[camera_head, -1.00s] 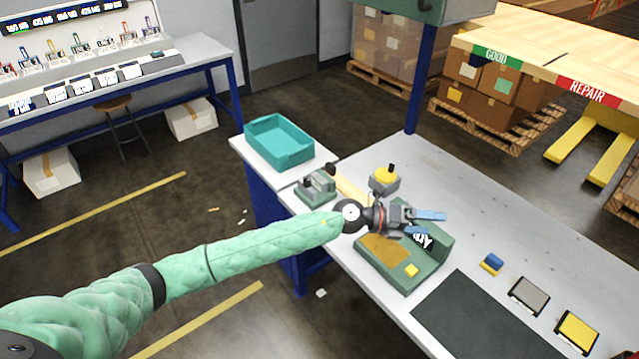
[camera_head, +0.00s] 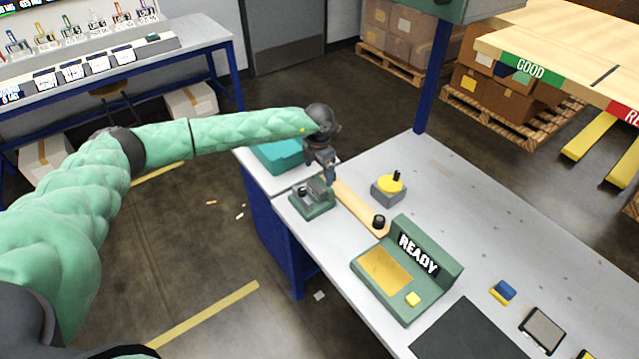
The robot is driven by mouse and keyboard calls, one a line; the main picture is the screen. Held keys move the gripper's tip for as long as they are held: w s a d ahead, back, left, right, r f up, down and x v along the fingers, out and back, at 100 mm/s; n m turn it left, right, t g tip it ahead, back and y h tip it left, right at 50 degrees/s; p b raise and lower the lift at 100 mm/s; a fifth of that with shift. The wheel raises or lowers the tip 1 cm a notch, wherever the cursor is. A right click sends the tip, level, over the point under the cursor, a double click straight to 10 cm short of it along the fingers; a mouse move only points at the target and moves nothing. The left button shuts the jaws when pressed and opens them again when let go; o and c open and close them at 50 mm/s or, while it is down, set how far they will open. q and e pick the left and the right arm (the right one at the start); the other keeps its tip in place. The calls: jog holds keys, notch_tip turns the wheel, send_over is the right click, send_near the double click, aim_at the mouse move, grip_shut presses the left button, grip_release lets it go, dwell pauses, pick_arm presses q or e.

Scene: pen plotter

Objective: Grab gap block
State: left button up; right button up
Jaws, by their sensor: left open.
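No thing in view is labelled as the gap block, and I cannot tell for certain which one it is. A small green fixture (camera_head: 312,206) with a grey block-like part and a dark knob stands at the table's left edge. My left gripper (camera_head: 327,182) is open and points down at this fixture, close above or beside its right side. I cannot tell whether they touch. A small blue and yellow block (camera_head: 503,291) lies apart on the right of the table. My right gripper is not in view.
A wooden strip with a black knob (camera_head: 379,222) lies beside the fixture. A green machine reading READY (camera_head: 418,254), a yellow button (camera_head: 390,183) and a dark mat (camera_head: 465,335) are on the grey table. My left arm partly hides the teal bin (camera_head: 280,157). The table's far middle is clear.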

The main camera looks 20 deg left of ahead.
aim_at(316, 186)
pick_arm(q)
jog(key=shift+s+f, duration=0.3)
jog(key=shift+f, duration=0.5)
jog(key=shift+w+f, duration=0.1)
jog(key=shift+f, duration=0.55)
jog(key=f, duration=0.2)
jog(key=s+f, duration=0.1)
jog(key=shift+a+b, duration=0.25)
jog(key=shift+b, duration=0.1)
jog(key=shift+f, duration=0.45)
jog(key=shift+w+f, duration=0.2)
jog(key=shift+f, duration=0.05)
jog(key=shift+r, duration=0.1)
jog(key=c, duration=1.2)
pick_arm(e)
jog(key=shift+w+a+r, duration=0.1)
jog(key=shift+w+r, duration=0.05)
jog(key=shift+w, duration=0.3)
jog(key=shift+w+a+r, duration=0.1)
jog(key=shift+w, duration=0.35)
